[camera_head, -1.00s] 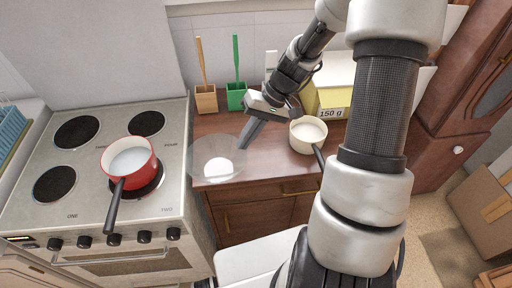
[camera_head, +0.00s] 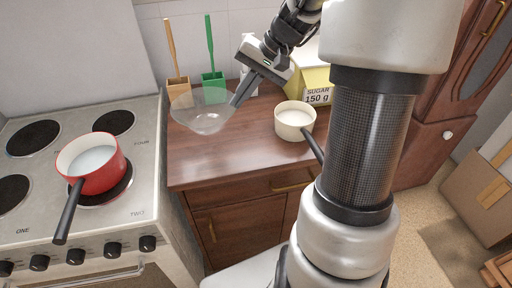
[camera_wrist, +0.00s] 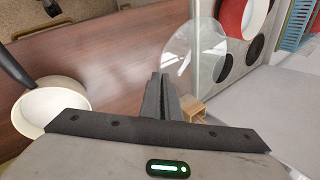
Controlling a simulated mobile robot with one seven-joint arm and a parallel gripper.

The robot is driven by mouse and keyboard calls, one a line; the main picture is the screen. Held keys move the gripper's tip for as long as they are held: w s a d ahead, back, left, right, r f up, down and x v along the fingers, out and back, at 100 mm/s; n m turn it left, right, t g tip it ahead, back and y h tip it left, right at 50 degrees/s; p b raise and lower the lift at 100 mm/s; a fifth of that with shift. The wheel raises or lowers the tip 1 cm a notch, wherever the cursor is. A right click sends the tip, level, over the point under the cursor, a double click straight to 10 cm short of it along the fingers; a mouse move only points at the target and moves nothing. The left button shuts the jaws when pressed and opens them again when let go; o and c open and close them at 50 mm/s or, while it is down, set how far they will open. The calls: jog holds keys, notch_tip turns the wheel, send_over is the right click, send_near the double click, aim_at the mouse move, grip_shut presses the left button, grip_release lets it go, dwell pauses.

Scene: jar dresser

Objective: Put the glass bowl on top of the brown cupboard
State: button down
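The clear glass bowl (camera_head: 203,116) hangs tilted above the left part of the brown wooden counter. My gripper (camera_head: 236,102) is shut on its right rim. In the wrist view the fingers (camera_wrist: 161,88) are close together, with the see-through bowl (camera_wrist: 190,45) beyond their tips. A tall brown cupboard (camera_head: 425,145) with a white knob stands at the right; its top is out of view. A lower brown cabinet (camera_head: 240,222) with brass handles is under the counter top.
A cream saucepan (camera_head: 293,121) stands on the counter right of the bowl. Green (camera_head: 213,88) and wooden (camera_head: 178,89) utensil holders and a yellow sugar box (camera_head: 318,91) stand behind. A red pan (camera_head: 105,172) is on the stove. A cardboard box (camera_head: 480,190) is on the floor.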

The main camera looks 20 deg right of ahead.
notch_tip(320, 180, down, 10)
jog(key=shift+d+r+b, duration=0.15)
jog(key=shift+r+b, duration=0.05)
jog(key=shift+b, duration=1)
jog(key=shift+f, duration=0.2)
jog(key=c, duration=2)
grip_release()
